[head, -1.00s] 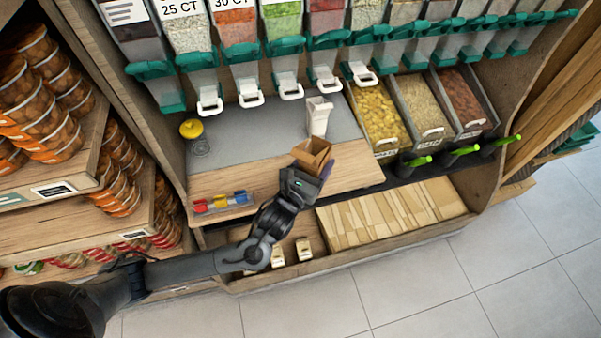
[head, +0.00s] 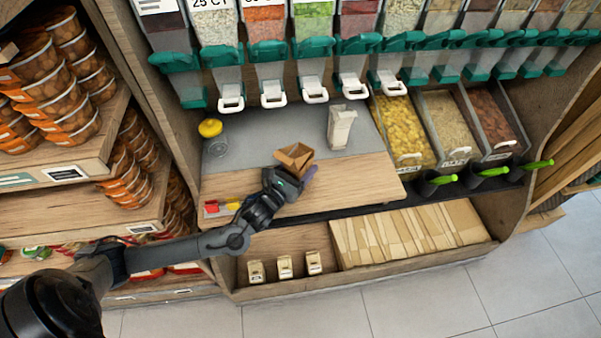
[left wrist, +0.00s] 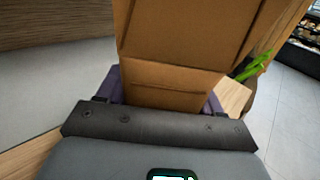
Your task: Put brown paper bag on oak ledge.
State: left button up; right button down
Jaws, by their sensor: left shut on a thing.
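The brown paper bag (head: 294,157) is held in my left gripper (head: 292,174), above the oak ledge (head: 353,181) in the head view. The bag is tilted, and its open top shows. In the left wrist view the bag (left wrist: 180,45) fills the upper middle, between the purple fingers of my left gripper (left wrist: 163,97). The fingers are shut on its lower part. Whether the bag touches the ledge cannot be told. My right gripper is not in view.
A pale upright bag (head: 340,127) and a yellow-lidded jar (head: 212,139) stand on the grey surface behind the ledge. Small coloured items (head: 222,206) lie at the ledge's left end. Dispensers with white handles hang above. Open bins (head: 407,130) stand at right.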

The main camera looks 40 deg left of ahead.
pick_arm(q)
notch_tip(320, 180, down, 2)
jog(key=shift+f+b, duration=0.25)
jog(key=shift+b, duration=0.15)
jog(key=shift+f, duration=0.1)
jog(key=o, duration=1.2)
jog(key=shift+c, duration=0.2)
jog(key=shift+s, duration=0.5)
jog(key=s+p, duration=0.1)
jog(key=s, duration=0.2)
jog(key=s+p, duration=0.1)
jog(key=s, duration=0.3)
jog(key=s+d+p, duration=0.1)
jog(key=s, duration=0.3)
